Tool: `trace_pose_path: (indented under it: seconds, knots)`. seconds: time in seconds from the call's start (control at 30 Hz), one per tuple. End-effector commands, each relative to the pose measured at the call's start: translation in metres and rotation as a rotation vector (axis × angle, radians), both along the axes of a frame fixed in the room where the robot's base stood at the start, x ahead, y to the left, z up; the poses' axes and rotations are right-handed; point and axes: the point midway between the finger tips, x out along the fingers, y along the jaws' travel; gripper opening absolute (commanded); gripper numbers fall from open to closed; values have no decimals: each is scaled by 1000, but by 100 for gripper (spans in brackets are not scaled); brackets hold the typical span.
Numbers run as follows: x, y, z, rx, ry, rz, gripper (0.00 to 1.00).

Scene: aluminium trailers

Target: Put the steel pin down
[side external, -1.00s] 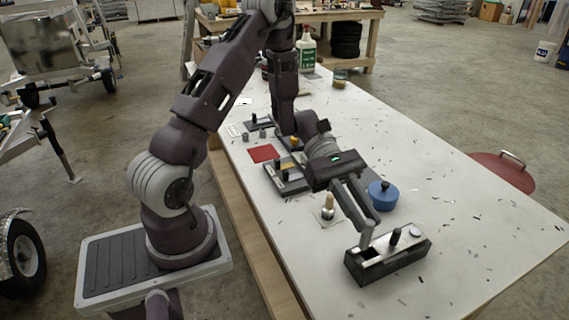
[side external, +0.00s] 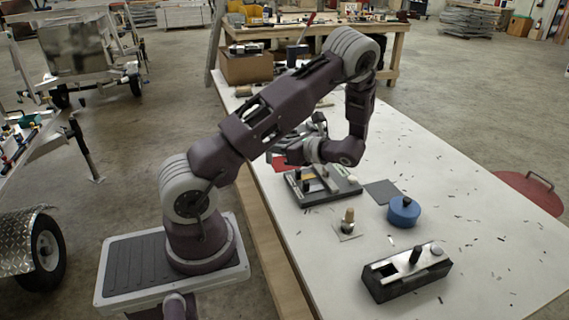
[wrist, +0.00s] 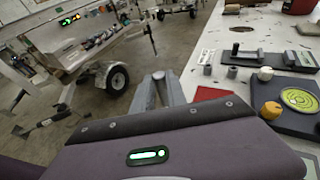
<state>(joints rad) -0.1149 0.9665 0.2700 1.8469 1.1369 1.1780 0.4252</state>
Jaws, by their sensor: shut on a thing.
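My gripper (wrist: 158,80) shows in the wrist view with its two grey fingers close together, pointing away over the table's edge side. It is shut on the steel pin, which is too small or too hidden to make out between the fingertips. In the side external view the gripper is mostly hidden behind my forearm, above the table near the red square (side external: 283,166). The red square also shows in the wrist view (wrist: 209,93), right of the fingers. Two small grey cylinders (wrist: 207,70) (wrist: 232,72) stand on the white table beyond it.
A black block (side external: 408,274) with a black peg stands at the table's front. A blue round container (side external: 403,212), a brass-topped piece (side external: 348,222) and a dark fixture (side external: 320,188) stand behind it. In the wrist view, a yellow knob (wrist: 271,110) stands close on the right.

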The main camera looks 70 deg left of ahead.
Motion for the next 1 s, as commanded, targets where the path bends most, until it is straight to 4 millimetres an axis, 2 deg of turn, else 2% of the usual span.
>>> trace_pose_path:
  seconds: [0.03, 0.1, 0.2, 0.27, 0.7, 0.8, 1.0]
  knots:
    - [16, 14, 10, 2, -6, -83, 0]
    - [37, 29, 21, 2, -4, -187, 0]
    - [57, 42, 32, 2, -3, -282, 0]
    - [64, 45, 32, 1, -1, -312, 0]
    - [66, 47, -54, 1, 1, -325, 0]
    - [66, 47, -63, 2, -1, -324, 0]
    - [66, 46, -63, 3, -2, -324, 0]
